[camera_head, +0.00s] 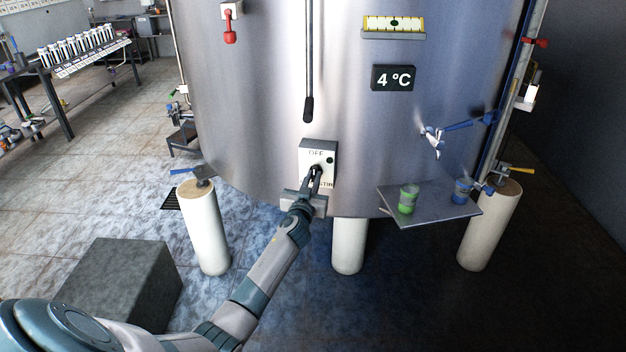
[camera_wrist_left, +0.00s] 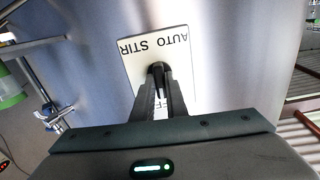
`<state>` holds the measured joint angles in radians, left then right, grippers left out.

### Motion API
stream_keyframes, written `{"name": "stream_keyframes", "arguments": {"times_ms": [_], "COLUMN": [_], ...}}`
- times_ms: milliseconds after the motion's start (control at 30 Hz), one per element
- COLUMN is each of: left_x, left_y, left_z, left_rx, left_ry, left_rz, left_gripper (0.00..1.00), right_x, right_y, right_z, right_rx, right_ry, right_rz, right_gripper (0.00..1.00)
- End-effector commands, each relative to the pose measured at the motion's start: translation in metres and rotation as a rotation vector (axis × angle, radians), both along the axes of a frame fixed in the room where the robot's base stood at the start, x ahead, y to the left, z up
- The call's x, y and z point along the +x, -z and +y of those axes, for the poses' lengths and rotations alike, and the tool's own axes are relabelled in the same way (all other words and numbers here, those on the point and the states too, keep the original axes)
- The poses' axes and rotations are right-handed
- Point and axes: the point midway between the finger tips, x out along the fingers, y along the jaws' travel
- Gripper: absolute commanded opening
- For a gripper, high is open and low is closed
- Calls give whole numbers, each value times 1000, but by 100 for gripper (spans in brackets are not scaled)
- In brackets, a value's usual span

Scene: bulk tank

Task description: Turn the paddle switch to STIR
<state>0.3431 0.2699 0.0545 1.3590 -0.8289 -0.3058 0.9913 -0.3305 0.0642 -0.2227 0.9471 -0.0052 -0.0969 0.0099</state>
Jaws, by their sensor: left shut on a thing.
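The paddle switch sits on a pale plate (camera_head: 309,149) low on the front of the steel tank. In the head view the plate reads OFF at the top, and part of STIR shows at its lower right. My left gripper (camera_head: 316,172) reaches the plate from below and is shut on the dark paddle, which its fingers mostly hide. In the left wrist view the plate (camera_wrist_left: 143,60) appears upside down with AUTO and STIR readable, and OFF partly covered by the fingers (camera_wrist_left: 161,88). The paddle's exact pointing direction cannot be told. My right gripper is not in view.
Above the switch hangs a dark-ended lever (camera_head: 308,108) on the tank (camera_head: 260,90). A 4 °C display (camera_head: 393,78) is at upper right. A small shelf (camera_head: 440,207) with a green cup (camera_head: 408,198) and a blue cup (camera_head: 462,190) juts out at right. A grey block (camera_head: 120,280) stands at lower left.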

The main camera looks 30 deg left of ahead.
Motion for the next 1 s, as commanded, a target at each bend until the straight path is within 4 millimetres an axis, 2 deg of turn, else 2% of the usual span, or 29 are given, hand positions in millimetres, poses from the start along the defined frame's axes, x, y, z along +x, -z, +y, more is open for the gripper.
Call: {"name": "stream_keyframes", "arguments": {"times_ms": [267, 633, 1000], "left_x": [0, 0, 1], "left_y": [1, 1, 1], "left_z": [0, -1, -2], "left_rx": [147, 458, 786], "left_ry": [0, 1, 0], "left_rz": [58, 180, 310], "left_gripper": [0, 0, 0], "right_x": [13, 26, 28], "right_y": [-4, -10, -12], "right_z": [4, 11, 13], "right_rx": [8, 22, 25], "right_ry": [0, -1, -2], "right_rz": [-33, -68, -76], "right_gripper": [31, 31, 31]}}
